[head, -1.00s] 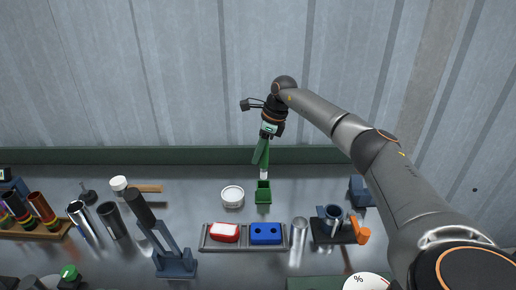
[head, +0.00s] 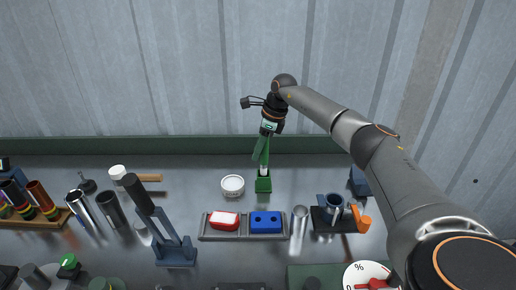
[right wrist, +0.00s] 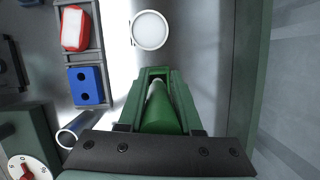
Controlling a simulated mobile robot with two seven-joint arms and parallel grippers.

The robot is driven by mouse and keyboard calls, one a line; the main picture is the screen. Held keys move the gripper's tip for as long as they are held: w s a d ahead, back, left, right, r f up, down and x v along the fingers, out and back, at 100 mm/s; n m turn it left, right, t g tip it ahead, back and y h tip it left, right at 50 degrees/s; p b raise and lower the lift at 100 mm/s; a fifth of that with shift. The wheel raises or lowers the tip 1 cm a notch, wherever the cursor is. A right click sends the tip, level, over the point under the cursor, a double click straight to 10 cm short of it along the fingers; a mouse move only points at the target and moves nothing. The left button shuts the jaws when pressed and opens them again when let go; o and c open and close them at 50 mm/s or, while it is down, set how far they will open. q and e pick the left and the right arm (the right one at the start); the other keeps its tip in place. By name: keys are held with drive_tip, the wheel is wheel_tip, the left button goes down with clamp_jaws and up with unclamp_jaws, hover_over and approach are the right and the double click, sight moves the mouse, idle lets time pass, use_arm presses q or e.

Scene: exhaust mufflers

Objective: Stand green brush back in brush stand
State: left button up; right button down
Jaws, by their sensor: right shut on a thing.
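The green brush (head: 263,151) is in my right gripper (head: 262,158), which is shut on it and points down at the back of the bench. The brush is slightly tilted, with its pale end (head: 264,171) at the mouth of the green brush stand (head: 264,185). In the right wrist view the brush (right wrist: 160,115) runs from the jaws toward the square stand (right wrist: 154,72). I cannot tell how deep the pale end sits in the stand. My left gripper is not in view.
A white round dish (head: 232,186) stands just left of the stand. A grey tray (head: 240,237) with red and blue blocks lies in front. A clamp with an orange handle (head: 362,219) is to the right. A green wall strip (head: 200,146) runs close behind.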

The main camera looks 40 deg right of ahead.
drive_tip(key=shift+f+b, duration=1.4)
drive_tip(key=shift+f, duration=1.2)
drive_tip(key=c, duration=0.5)
unclamp_jaws()
drive_tip(key=v, duration=1.2)
drive_tip(key=shift+d+r+b, duration=0.1)
drive_tip(key=shift+r+b, duration=0.15)
drive_tip(key=shift+b, duration=0.05)
drive_tip(key=shift+s, duration=0.1)
